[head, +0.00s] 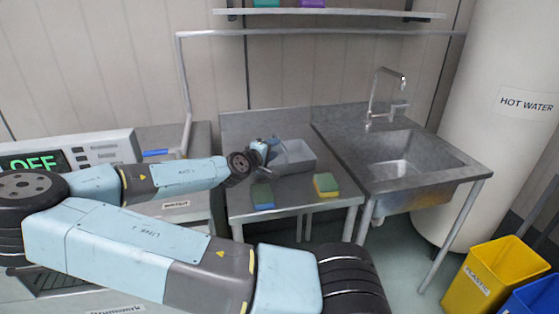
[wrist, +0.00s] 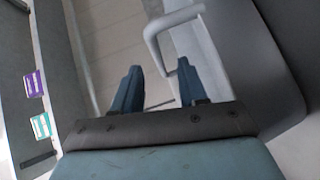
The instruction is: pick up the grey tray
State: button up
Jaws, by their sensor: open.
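The grey tray (head: 292,158) stands on the steel table toward the back, beside the sink unit. My gripper (head: 270,143) is at the tray's left side in the head view, partly overlapping it there. Whether my fingers touch the tray is also unclear.
The steel table (head: 285,205) holds two sponges, a blue-green one (head: 262,196) and a yellow-green one (head: 326,185), in front of the tray. The sink (head: 405,160) with its tap is to the right. A shelf (head: 340,13) and a rail (head: 300,32) run above.

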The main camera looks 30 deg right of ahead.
jog(key=shift+x, duration=3.8)
jog(key=shift+s, duration=0.15)
jog(key=shift+c, duration=0.3)
grip_shut()
